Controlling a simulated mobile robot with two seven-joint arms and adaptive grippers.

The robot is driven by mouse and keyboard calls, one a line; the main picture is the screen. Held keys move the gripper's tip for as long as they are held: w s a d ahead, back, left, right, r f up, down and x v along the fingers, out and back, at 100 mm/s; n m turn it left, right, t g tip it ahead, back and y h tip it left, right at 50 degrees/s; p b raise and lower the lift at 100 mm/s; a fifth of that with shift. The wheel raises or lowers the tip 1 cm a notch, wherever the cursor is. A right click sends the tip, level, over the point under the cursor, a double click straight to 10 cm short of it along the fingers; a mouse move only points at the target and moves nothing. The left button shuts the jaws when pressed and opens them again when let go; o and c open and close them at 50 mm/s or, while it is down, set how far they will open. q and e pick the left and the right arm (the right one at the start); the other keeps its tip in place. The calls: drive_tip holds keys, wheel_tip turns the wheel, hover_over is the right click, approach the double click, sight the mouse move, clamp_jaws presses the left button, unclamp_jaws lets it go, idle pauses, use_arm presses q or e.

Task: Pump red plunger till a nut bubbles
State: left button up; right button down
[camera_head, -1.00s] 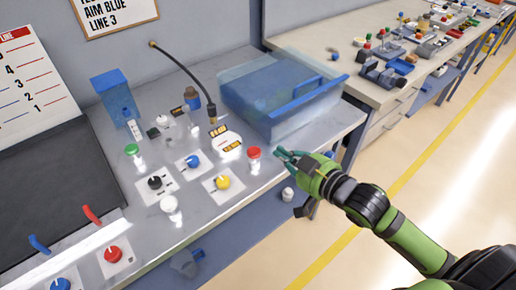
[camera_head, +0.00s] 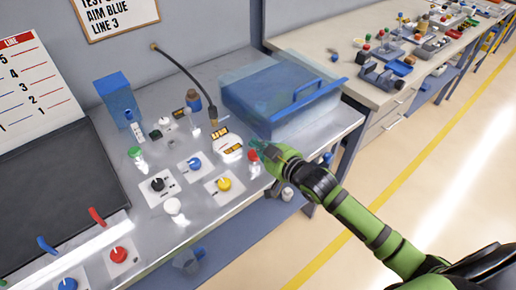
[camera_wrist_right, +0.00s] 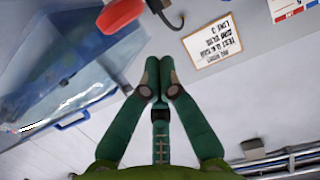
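The red plunger (camera_head: 253,155) tops a small clear cylinder near the front right of the bench panel. My right gripper (camera_head: 258,146) is close beside it on the right, slightly above it in the picture; contact cannot be told. In the right wrist view the two green fingers (camera_wrist_right: 159,80) meet at their tips with nothing seen between them. A red part with a dark and metal piece (camera_wrist_right: 120,15), apparently the plunger, shows beyond the tips at the top, apart from them in the picture. I cannot make out a nut or bubbles. My left gripper is not in view.
A clear blue tank (camera_head: 285,95) stands behind the gripper. A green-capped cylinder (camera_head: 134,153), a blue knob (camera_head: 194,163), a yellow knob (camera_head: 224,184) and a white knob (camera_head: 172,206) sit nearby. A black hose (camera_head: 185,70) arches over the panel.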

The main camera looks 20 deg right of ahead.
sight(255, 155)
drive_tip(key=shift+s+d+f, duration=0.1)
drive_tip(key=shift+s+f, duration=0.1)
drive_tip(key=shift+f, duration=1.1)
